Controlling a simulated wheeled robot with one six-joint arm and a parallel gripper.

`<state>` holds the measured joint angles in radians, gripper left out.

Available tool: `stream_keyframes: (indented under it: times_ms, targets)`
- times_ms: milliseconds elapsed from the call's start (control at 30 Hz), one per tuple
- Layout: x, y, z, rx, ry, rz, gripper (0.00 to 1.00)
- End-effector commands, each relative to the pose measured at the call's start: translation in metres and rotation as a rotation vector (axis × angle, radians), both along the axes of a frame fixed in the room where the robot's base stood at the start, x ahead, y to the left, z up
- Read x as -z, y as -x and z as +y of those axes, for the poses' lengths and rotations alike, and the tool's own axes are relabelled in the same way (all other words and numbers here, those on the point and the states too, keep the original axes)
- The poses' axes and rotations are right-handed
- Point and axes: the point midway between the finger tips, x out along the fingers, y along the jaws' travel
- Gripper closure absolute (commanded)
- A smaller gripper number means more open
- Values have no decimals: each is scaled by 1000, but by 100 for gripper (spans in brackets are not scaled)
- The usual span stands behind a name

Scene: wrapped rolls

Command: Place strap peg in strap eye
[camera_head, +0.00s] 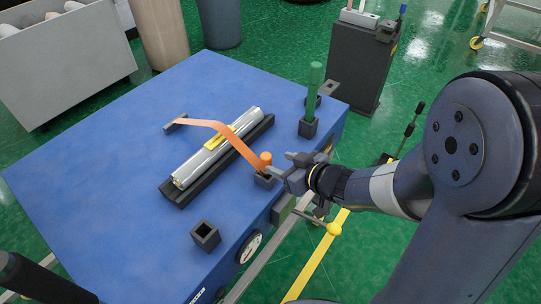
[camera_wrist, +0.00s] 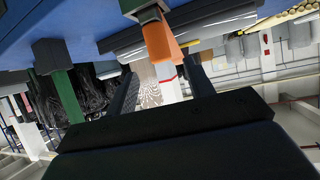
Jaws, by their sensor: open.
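An orange strap (camera_head: 232,138) runs from a dark bracket (camera_head: 176,123) over the wrapped roll (camera_head: 218,148) and down to a dark square block (camera_head: 265,181) at the near right table edge. A short orange peg (camera_head: 265,158) stands upright at the strap's end, above that block. The fit between peg, strap and block is partly hidden. My gripper (camera_head: 281,165) is open just right of the peg, its fingers pointing at it. In the wrist view, which looks upside down, the orange strap end (camera_wrist: 161,44) shows beyond and between my fingers (camera_wrist: 160,88).
A green post (camera_head: 315,85) stands in a dark socket (camera_head: 308,127) behind my gripper. An empty square socket (camera_head: 205,236) sits at the near table edge. The blue table (camera_head: 90,160) is clear at left. A dark cabinet (camera_head: 362,62) stands beyond.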

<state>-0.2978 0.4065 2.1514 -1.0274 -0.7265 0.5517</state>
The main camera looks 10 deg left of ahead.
Motion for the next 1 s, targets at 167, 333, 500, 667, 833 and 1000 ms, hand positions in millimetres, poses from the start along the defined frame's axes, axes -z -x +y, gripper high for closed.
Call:
stream_keyframes:
  times_ms: [167, 333, 500, 667, 833, 1000]
  targets:
    - [-12, 11, -18, 2, 0, 0, 50]
    - [-13, 15, -22, -1, 0, 0, 50]
    - [-13, 15, -22, -1, 1, 1, 50]
    - [-13, 15, -22, -1, 1, 1, 50]
    - [-13, 15, -22, -1, 1, 1, 50]
    - [-13, 15, -22, -1, 1, 1, 50]
